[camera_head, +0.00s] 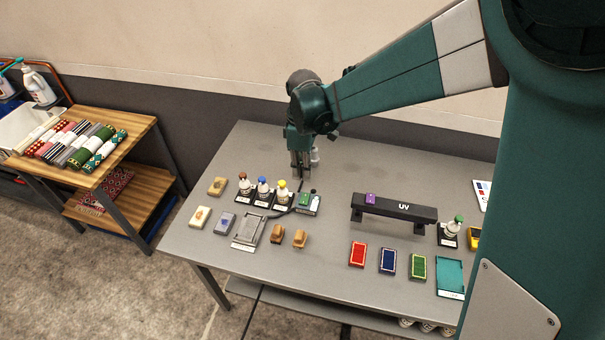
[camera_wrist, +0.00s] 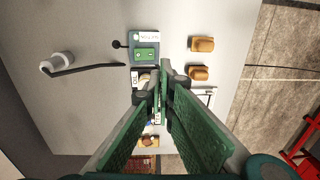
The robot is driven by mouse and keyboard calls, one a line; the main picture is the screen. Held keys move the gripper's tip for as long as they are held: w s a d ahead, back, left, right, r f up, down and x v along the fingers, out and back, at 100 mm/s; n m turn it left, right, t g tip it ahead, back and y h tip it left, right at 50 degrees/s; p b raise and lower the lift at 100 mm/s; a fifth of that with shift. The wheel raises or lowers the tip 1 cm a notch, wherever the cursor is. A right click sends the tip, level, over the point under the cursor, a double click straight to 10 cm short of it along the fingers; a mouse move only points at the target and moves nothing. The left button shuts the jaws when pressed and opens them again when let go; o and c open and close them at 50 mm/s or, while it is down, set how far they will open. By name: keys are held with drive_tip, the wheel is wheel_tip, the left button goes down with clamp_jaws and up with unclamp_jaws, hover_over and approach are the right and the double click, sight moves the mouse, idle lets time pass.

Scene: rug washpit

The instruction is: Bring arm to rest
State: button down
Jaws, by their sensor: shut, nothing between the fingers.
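My gripper (camera_head: 301,172) hangs from my green arm over the back left of the grey table (camera_head: 345,165), pointing down. In the wrist view its two green fingers (camera_wrist: 162,85) come together at the tips, with nothing seen between them. In the head view it is behind the row of small dropper bottles (camera_head: 263,188) and close to the green-topped block (camera_head: 306,201). That green block (camera_wrist: 146,53) also shows in the wrist view, beyond the fingertips. The fingers hide part of the bottle row there.
A UV lamp bar (camera_head: 394,209) stands mid-table with a purple block (camera_head: 370,199) on top. Red (camera_head: 357,254), blue (camera_head: 388,261) and green (camera_head: 418,267) pads lie in front. A wooden shelf (camera_head: 140,130) with rolled rugs stands left. The back middle is clear.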

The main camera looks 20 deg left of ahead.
drive_tip(key=shift+d, duration=0.1)
idle(0.3)
drive_tip(key=s+d+r+m+t+b, duration=0.1)
drive_tip(key=s+d+r+m, duration=0.2)
drive_tip(key=d, duration=0.4)
drive_tip(key=s+d+r+m+t+y+b, duration=0.1)
drive_tip(key=d+r+m, duration=0.25)
drive_tip(key=d, duration=0.35)
drive_tip(key=s+d+r+m+t+b, duration=0.1)
drive_tip(key=d+r+m, duration=0.1)
drive_tip(key=d+r, duration=0.35)
drive_tip(key=s+d+f+m+t+b, duration=0.1)
drive_tip(key=s+d+m+t+b, duration=0.1)
drive_tip(key=s+d+m, duration=0.2)
drive_tip(key=s+d+f+m+t+h+b, duration=0.1)
drive_tip(key=s+d+m, duration=0.4)
drive_tip(key=s+d, duration=0.5)
drive_tip(key=shift+s+d+t+b, duration=0.3)
drive_tip(key=shift+d+t, duration=0.6)
drive_tip(key=shift+d, duration=1.9)
drive_tip(key=shift+w+f+m, duration=0.1)
drive_tip(key=shift+f+m, duration=0.15)
wheel_tip(320, 180, down, 16)
drive_tip(key=b, duration=1.6)
drive_tip(key=shift+r, duration=0.2)
drive_tip(key=c, duration=3.2)
unclamp_jaws()
